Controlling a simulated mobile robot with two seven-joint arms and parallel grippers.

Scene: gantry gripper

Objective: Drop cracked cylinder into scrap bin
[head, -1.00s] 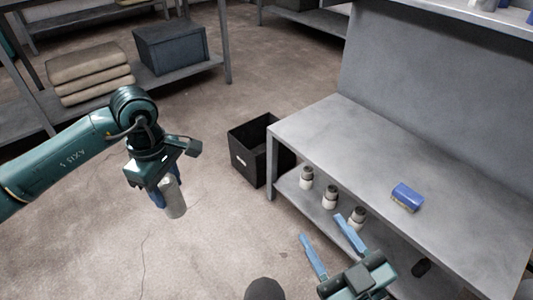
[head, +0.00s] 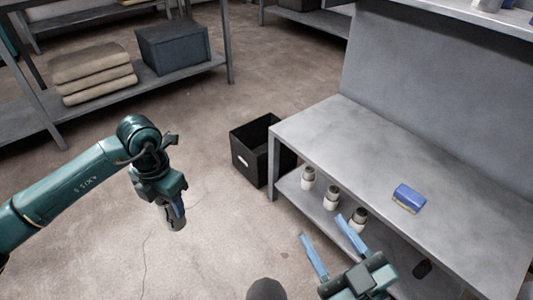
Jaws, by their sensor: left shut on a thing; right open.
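My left gripper (head: 174,208) is shut on a grey cylinder (head: 177,224). It holds the cylinder over the floor at the left, with only the cylinder's lower end showing. I cannot make out a crack at this size. A black open-topped bin (head: 249,158) with a white label stands on the floor, to the right of and beyond my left gripper, against the table's left end. It is likely the scrap bin; its inside looks dark. My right gripper (head: 324,234) is open and empty at the bottom, in front of the table.
A grey metal table (head: 345,140) fills the right, with a blue and tan block (head: 409,198) on top. Several white bottles with dark caps (head: 331,196) stand on its lower shelf. A rack (head: 205,65) at the back left holds folded cloths (head: 92,72) and a dark box (head: 173,45).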

